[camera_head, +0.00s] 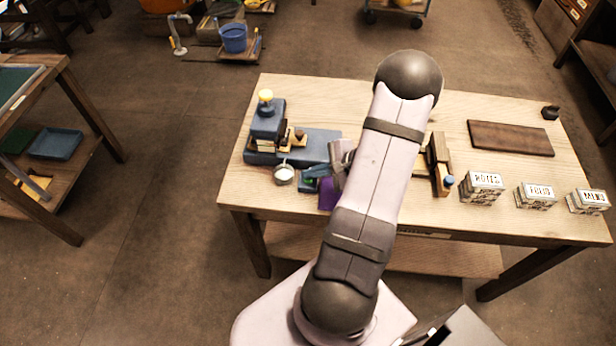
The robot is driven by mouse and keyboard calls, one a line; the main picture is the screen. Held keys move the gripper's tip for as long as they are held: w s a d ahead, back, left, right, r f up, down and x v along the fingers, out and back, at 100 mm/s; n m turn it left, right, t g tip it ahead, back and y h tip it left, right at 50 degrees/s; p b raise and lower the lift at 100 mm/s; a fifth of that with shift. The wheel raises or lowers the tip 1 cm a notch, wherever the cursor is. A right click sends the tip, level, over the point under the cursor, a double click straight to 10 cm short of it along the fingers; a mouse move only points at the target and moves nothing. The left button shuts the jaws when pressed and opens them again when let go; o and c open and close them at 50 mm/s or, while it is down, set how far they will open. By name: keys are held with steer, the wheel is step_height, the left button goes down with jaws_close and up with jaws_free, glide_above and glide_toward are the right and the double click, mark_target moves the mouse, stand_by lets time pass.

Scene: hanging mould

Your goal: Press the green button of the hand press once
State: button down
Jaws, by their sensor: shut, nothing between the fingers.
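The blue hand press (267,122) stands at the left end of the wooden table, with a yellow knob (265,95) on top and a long blue base. A small blue box with the green button (309,181) sits just in front of the base. My gripper (325,180) is shut and empty, close to the right of the button box. My arm link hides much of the gripper, and I cannot tell whether its tips touch the button.
A small cup (284,174) stands left of the button box. Right of my arm are a wooden block tool (440,165), a dark board (510,138) and several labelled blocks (482,187). A purple object (329,194) lies near the front edge.

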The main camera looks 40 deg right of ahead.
mark_target(312, 182)
steer(key=shift+r, duration=0.1)
steer(key=shift+r+p, duration=0.55)
steer(key=shift+r, duration=0.25)
steer(key=shift+r, duration=0.1)
steer(key=shift+r+p, duration=1.7)
steer(key=shift+r, duration=0.75)
